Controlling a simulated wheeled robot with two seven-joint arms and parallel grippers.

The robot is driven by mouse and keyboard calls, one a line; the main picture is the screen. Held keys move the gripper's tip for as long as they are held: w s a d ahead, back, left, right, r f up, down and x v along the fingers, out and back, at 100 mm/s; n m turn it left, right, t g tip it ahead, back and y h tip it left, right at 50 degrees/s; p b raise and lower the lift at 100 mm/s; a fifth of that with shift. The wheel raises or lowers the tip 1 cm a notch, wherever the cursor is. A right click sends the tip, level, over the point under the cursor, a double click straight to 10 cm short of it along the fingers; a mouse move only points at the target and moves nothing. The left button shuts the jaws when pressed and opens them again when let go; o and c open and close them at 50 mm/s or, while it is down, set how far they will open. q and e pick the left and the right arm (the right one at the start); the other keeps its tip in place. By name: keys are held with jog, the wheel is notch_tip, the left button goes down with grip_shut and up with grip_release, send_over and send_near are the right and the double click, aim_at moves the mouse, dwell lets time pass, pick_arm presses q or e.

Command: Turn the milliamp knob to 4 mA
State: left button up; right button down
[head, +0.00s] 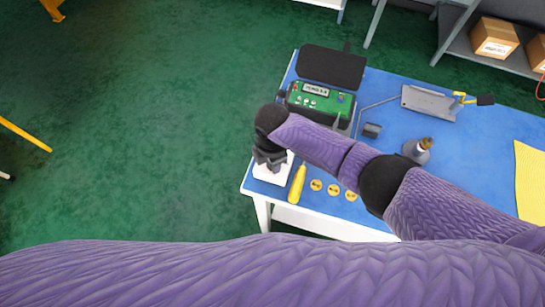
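A green instrument panel (318,101) in a black case with its lid (331,67) raised stands on the blue tabletop near its far left. It has a small display (316,89) and several small controls. Which of them is the milliamp knob, and where it points, is too small to tell. My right arm crosses the table from the right, just in front of the case. My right gripper (268,158) is dark, points down, and is over a white block-like thing (272,173) at the table's left front; whether they touch, and the finger opening, cannot be told. My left gripper is not in view.
A yellow tool (297,184) and several yellow discs (334,190) lie along the front edge. A bottle (417,151), a grey metal device (432,102) and a yellow sheet (530,180) are further right. Shelves with cardboard boxes (494,38) stand behind. Green floor at left is mostly clear.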

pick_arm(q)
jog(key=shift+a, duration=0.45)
pick_arm(e)
jog(key=shift+c, duration=1.5)
grip_release()
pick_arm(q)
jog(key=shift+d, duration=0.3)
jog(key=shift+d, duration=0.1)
